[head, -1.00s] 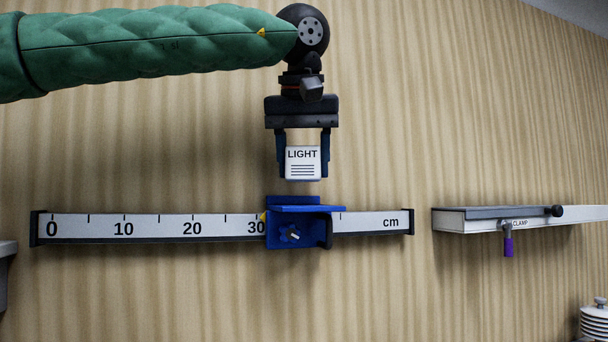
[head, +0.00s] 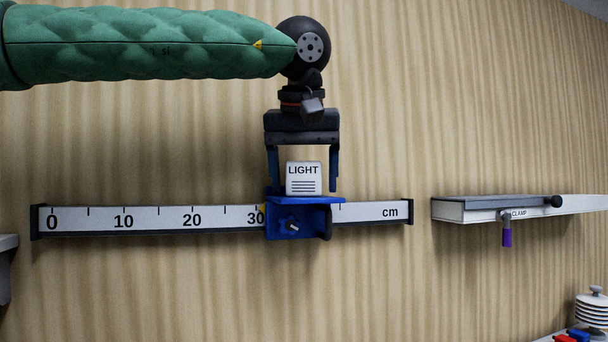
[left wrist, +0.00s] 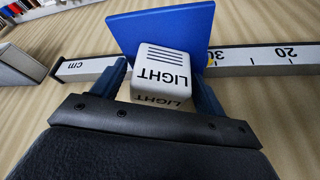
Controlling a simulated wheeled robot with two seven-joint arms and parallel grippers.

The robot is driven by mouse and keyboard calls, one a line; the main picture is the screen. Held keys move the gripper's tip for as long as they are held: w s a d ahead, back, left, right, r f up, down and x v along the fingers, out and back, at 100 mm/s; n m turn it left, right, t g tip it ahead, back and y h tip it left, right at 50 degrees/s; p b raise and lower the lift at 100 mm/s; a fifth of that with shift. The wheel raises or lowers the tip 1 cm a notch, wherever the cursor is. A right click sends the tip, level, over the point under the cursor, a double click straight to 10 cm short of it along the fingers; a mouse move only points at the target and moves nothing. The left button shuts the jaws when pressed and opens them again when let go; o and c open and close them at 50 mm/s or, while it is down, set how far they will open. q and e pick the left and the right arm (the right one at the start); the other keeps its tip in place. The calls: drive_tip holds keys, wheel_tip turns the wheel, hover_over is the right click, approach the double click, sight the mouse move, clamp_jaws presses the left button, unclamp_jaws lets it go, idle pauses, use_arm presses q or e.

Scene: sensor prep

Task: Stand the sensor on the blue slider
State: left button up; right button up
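The white sensor (head: 303,179), a small box marked LIGHT, stands upright on the flat top of the blue slider (head: 283,222). The slider sits on the ruled rail just past the 30 mark. My left gripper (head: 304,186) points down from above with one finger on each side of the sensor. Its fingers are open, with a gap to the sensor on both sides in the head view. In the left wrist view the sensor (left wrist: 162,72) is between the fingers, with the blue slider plate (left wrist: 165,30) behind it. My right gripper is not in view.
The rail (head: 160,220) with a centimetre scale runs across the wall. A shelf (head: 480,211) with a label CLAMP and a purple-handled part (head: 507,237) is at right. A white ribbed object (head: 592,309) and red and blue items are at lower right.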

use_arm(q)
drive_tip(key=shift+r, duration=0.15)
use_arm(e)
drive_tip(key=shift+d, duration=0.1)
use_arm(q)
drive_tip(key=shift+s+r+b, duration=0.2)
drive_tip(key=shift+r+b, duration=0.1)
drive_tip(key=shift+r, duration=0.1)
drive_tip(key=b+v, duration=0.4)
drive_tip(key=v, duration=0.7)
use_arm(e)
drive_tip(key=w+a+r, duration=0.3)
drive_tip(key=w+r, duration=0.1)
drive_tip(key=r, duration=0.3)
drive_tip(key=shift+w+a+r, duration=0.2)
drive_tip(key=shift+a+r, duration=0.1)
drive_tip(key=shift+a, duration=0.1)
use_arm(q)
drive_tip(key=shift+w+r, duration=0.1)
drive_tip(key=shift+w, duration=0.05)
